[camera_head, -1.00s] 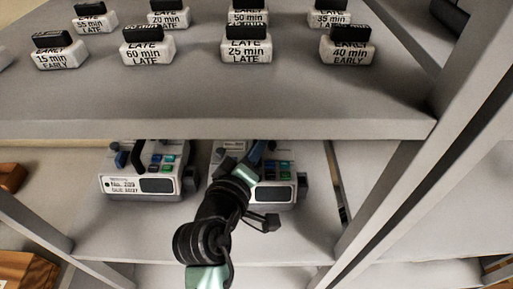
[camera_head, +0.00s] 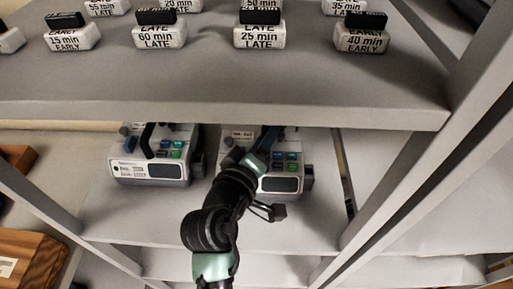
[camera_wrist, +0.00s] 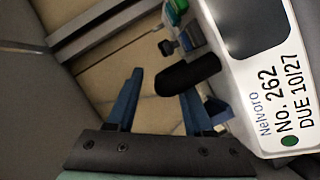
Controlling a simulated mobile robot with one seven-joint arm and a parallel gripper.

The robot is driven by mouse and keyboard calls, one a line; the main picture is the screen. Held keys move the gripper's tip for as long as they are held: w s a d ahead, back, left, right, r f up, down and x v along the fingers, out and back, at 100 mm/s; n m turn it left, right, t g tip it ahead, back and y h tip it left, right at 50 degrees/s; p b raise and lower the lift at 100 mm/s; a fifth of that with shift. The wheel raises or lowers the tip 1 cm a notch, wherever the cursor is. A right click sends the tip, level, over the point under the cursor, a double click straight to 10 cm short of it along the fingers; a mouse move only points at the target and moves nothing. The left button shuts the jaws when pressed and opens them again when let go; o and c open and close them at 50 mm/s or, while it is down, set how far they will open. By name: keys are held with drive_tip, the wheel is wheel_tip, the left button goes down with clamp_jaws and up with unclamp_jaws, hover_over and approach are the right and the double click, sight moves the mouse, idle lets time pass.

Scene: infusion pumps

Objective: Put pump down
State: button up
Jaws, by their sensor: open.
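A white pump (camera_head: 281,185) with a dark screen and coloured buttons stands on the lower shelf, partly hidden by my arm. In the wrist view the pump (camera_wrist: 290,95) fills the right side, tilted in the picture, with a label reading "No. 262 DUE 10/27". Its black handle (camera_wrist: 187,75) shows near the fingertips. My gripper (camera_wrist: 161,84) is open, with its two blue fingers apart and the handle end near the right finger; I cannot tell if they touch. In the head view my gripper (camera_head: 271,138) is at the pump's back left, under the upper shelf.
A similar pump (camera_head: 150,172) stands to the left on the same lower shelf (camera_head: 300,232). The upper shelf (camera_head: 220,95) overhangs both and carries several labelled white blocks (camera_head: 259,37). A slanting post (camera_head: 395,180) bounds the right side. A wooden box (camera_head: 35,265) is at lower left.

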drive_tip(key=b+v, duration=0.1)
drive_tip(key=v, duration=1.1)
drive_tip(key=shift+b, duration=0.4)
